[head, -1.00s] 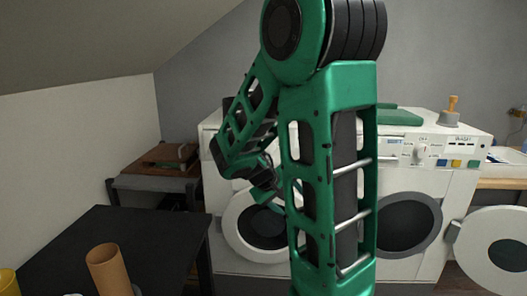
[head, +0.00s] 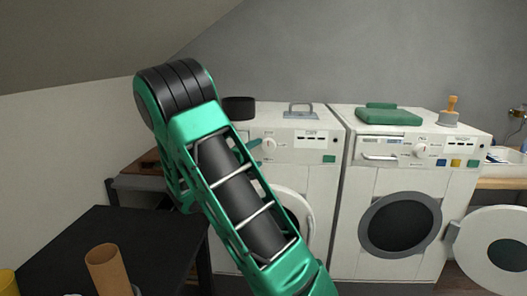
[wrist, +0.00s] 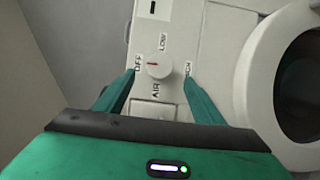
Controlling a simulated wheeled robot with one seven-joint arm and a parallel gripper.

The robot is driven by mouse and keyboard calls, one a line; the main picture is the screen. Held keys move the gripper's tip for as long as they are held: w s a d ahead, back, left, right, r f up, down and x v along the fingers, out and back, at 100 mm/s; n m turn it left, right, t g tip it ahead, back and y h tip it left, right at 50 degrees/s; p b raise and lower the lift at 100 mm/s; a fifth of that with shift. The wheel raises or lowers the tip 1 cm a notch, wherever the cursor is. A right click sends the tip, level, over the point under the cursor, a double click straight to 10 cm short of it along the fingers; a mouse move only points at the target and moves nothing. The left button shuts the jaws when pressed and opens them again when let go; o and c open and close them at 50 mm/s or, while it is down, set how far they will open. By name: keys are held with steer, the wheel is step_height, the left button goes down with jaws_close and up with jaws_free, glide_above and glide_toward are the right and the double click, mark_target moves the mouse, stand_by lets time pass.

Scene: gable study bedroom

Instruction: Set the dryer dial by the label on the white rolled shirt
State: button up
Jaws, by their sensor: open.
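The dryer (head: 318,178) is the white machine on the left in the head view, with its control panel on top front. Its dial (head: 268,144) is a round white knob; in the wrist view the dial (wrist: 159,66) has a red mark pointing left towards OFF. LOW, HIGH and AIR are printed around it. My gripper (wrist: 160,78) is open, one finger on each side just below the dial in the wrist view; I cannot tell whether it touches. In the head view my arm hides most of the gripper. I see no white rolled shirt or its label.
The washer (head: 350,195) stands right of the dryer, with a green folded item (head: 388,115) and a wooden-handled brush (head: 450,112) on top. An open round door (head: 495,245) juts out at right. A black table (head: 60,245) with a brown cylinder (head: 107,268) is front left.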

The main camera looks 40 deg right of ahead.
mark_target(267, 147)
steer(key=x, duration=0.7)
